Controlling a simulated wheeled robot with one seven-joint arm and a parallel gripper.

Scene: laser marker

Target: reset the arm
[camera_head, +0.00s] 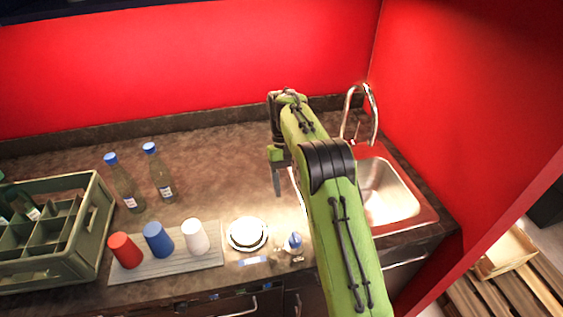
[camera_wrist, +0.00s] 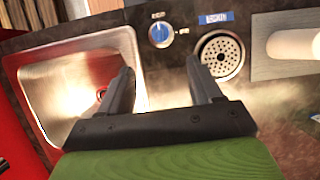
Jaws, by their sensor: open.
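My green arm (camera_head: 345,235) reaches over the counter from the front. My gripper (camera_head: 277,185) points down above the counter, just left of the sink. In the wrist view my gripper (camera_wrist: 160,68) has its two dark fingers apart, with nothing between them. The fingers appear over the strip between the sink and the round perforated disc (camera_wrist: 222,57).
The metal sink (camera_head: 388,195) with its tall faucet (camera_head: 372,115) is at right. A blue knob (camera_head: 293,242) and white round piece (camera_head: 247,234) are in front. Red (camera_head: 124,250), blue (camera_head: 158,239) and white (camera_head: 194,237) cups, two bottles (camera_head: 160,175) and a crate (camera_head: 100,215) stand left.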

